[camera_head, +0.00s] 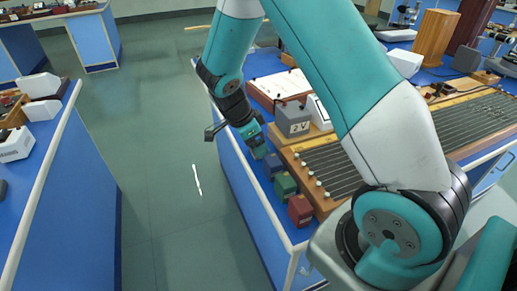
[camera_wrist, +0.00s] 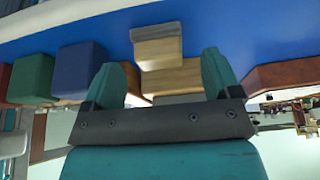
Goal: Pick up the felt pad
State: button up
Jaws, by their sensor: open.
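My gripper (camera_head: 257,146) is low over the front edge of a blue bench, with its fingers pointing down. In the wrist view my gripper (camera_wrist: 161,72) has its two teal fingers apart, with a gap between them. In the head view my gripper hides that spot. I cannot tell whether the fingers touch the block.
Beside my gripper stand a blue block (camera_head: 272,165), a green block (camera_head: 286,185) and a red block (camera_head: 300,210). A long wooden board with wires (camera_head: 345,165) and a grey box marked 2V (camera_head: 293,119) are close by. Open floor (camera_head: 150,150) lies left of the bench.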

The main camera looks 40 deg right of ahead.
jog(key=shift+x, duration=1.35)
jog(key=c, duration=1)
jog(key=shift+r, duration=0.15)
notch_tip(320, 180, up, 20)
jog(key=shift+f, duration=0.1)
jog(key=o, duration=0.4)
jog(key=c, duration=0.3)
jog(key=shift+c, duration=0.2)
